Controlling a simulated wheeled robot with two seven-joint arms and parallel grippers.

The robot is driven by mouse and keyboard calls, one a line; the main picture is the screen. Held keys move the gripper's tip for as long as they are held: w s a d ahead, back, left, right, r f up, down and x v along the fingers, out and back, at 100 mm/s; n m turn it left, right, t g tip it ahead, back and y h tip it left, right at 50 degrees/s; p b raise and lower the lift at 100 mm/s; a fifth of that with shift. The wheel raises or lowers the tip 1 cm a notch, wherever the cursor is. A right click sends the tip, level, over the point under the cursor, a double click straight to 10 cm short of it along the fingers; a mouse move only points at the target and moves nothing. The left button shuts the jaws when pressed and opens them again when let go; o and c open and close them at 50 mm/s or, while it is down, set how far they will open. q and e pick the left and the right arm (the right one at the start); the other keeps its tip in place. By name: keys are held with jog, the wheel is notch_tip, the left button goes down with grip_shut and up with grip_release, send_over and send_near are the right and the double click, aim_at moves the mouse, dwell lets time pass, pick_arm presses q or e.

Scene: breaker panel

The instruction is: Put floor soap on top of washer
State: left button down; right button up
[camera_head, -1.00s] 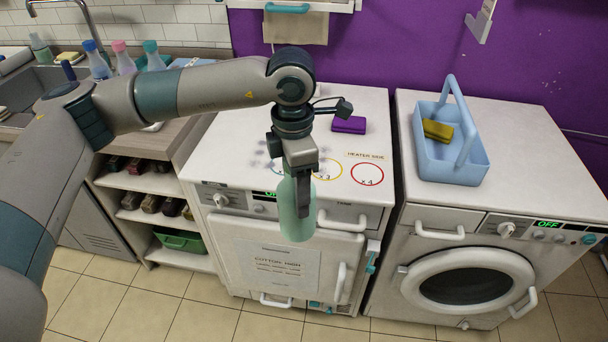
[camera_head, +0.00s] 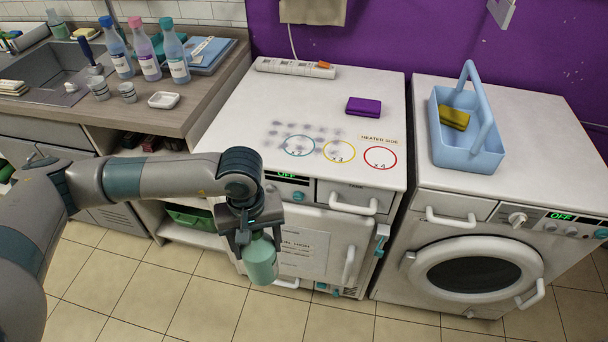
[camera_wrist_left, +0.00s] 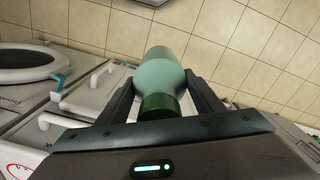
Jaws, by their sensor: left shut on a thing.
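My left gripper (camera_head: 252,240) is shut on a green bottle (camera_head: 262,262), likely the floor soap. It holds the bottle off the floor, in front of the left machine and below its top. In the left wrist view the bottle (camera_wrist_left: 160,78) sits between the two fingers, its dark green cap end nearest the wrist. The washer (camera_head: 540,122), a white machine with a round door, stands at the right. A light blue caddy (camera_head: 450,158) with a yellow sponge (camera_head: 455,118) stands on its top. My right gripper is not in view.
The left white machine (camera_head: 235,125) has printed circles, a purple sponge (camera_head: 364,106) and a power strip (camera_head: 294,68) on top. Several bottles (camera_head: 146,54) stand by the sink at the left. The washer's top right of the caddy is clear.

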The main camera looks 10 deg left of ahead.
pick_arm(q)
jog(key=s+a+f+m, duration=0.1)
jog(key=m, duration=0.1)
jog(key=s+a+f+m, duration=0.1)
jog(key=s+f+m, duration=0.1)
jog(key=shift+s+a+m, duration=0.2)
jog(key=shift+m, duration=0.2)
